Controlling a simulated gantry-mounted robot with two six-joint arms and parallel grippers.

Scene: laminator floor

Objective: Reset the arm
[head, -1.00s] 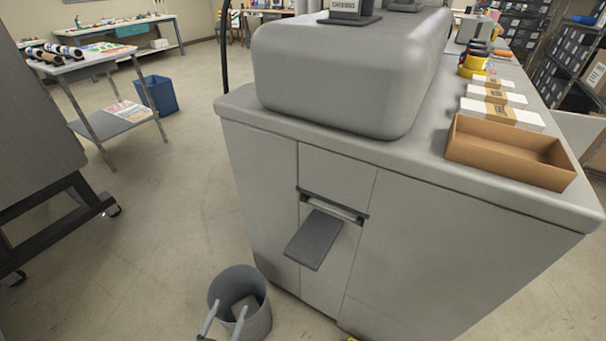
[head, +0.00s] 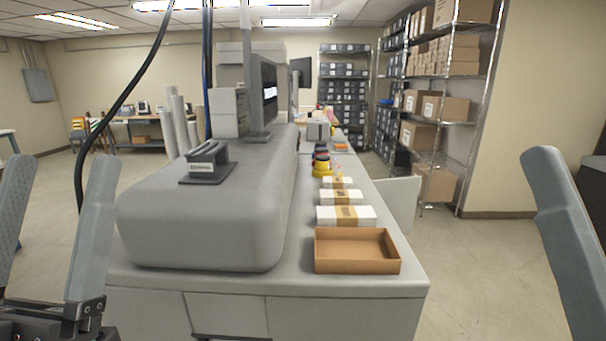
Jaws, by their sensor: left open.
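My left gripper (head: 58,165) is in the lower left of the head view, its two grey fingers pointing up and spread wide apart. Nothing is between them. At the right edge, one grey finger of my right gripper (head: 568,235) shows; the rest is cut off by the frame, so its opening cannot be judged. Neither gripper is seen touching anything. The large grey laminator (head: 190,225) stands in the middle, between the grippers in the picture.
An open brown box (head: 357,268) and several banded white stacks (head: 346,217) lie along the machine's right side. A black cable (head: 125,95) hangs at left. Shelves with cartons (head: 440,110) stand at back right. Floor at right is clear.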

